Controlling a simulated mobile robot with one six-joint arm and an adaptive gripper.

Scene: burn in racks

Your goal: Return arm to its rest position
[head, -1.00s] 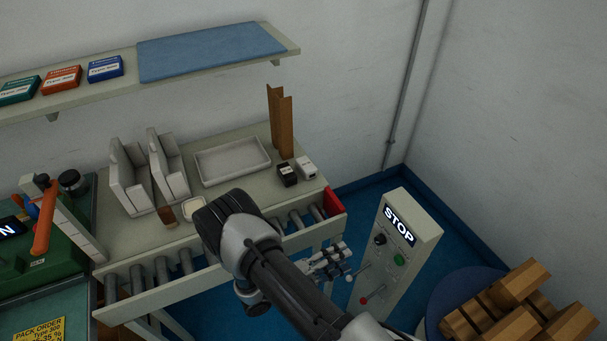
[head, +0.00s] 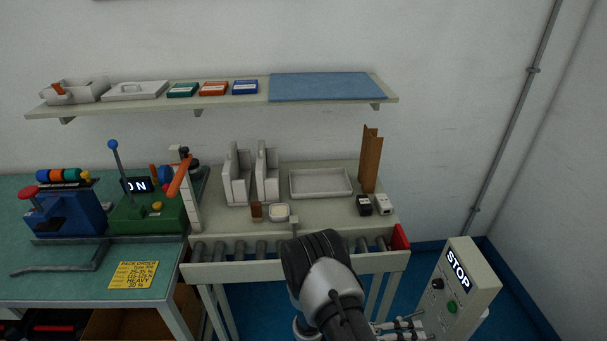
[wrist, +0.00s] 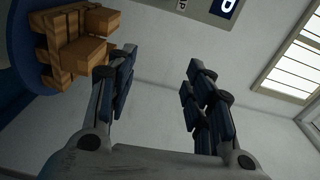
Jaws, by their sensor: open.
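My gripper (wrist: 158,92) is open and empty in the wrist view, its two dark-padded fingers spread apart with only the pale wall between them. In the head view my gripper (head: 405,328) shows at the bottom edge, partly cut off, beside my arm and just left of the STOP box. My arm rises in front of the roller strip of the workbench and hides part of it. Nothing is held.
The grey control box (head: 466,285) with the STOP sign stands right of my gripper. The workbench (head: 330,212) holds a white tray (head: 320,196), upright holders and small boxes. Wooden blocks (wrist: 75,40) on a blue round surface show in the wrist view.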

